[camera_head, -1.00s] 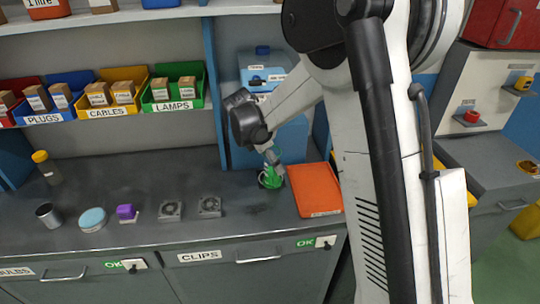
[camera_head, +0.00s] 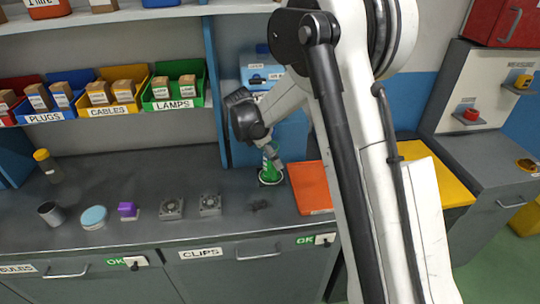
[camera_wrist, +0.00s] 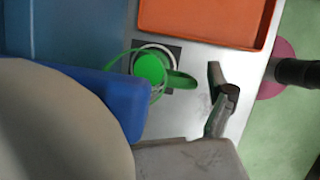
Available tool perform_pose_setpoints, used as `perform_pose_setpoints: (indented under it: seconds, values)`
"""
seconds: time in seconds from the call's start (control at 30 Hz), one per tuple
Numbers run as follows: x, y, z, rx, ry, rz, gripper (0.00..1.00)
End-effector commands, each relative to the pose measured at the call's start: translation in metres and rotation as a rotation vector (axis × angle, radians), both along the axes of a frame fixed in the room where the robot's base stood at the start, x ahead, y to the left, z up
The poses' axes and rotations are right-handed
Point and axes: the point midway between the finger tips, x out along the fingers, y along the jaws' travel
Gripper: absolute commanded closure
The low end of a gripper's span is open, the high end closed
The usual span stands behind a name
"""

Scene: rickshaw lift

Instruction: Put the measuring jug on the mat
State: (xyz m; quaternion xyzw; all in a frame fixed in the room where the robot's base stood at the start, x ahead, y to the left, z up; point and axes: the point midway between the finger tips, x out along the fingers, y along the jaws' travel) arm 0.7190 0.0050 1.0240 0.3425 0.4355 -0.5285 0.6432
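The green measuring jug (camera_head: 270,166) stands on the counter, left of the orange tray. In the wrist view I see the jug (camera_wrist: 150,69) from above, with its green handle pointing right. A small dark square mat (camera_wrist: 172,50) with a white ring shows beneath it; the jug appears to stand on it. In the head view the mat (camera_head: 270,182) shows as a dark patch at the jug's foot. My gripper (camera_head: 277,157) is beside the jug's upper part. In the wrist view its fingers (camera_wrist: 218,96) are apart, right of the handle, and seem clear of it.
The orange tray (camera_head: 312,190) lies close right of the jug. Two grey fan-like parts (camera_head: 190,207), a purple-topped item (camera_head: 128,210), a light-blue round tin (camera_head: 93,217), a metal cup (camera_head: 50,213) and a yellow-capped bottle (camera_head: 47,165) stand left.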

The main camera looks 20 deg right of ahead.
Motion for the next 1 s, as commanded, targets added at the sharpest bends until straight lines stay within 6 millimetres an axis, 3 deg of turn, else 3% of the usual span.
perform_pose_setpoints:
  seconds: [0.47, 1.0]
  values:
    - [-0.001, 0.003, 0.010, 0.000, 0.000, 0.001, 0.07]
    - [-0.006, 0.040, 0.099, 0.000, 0.000, 0.001, 0.07]
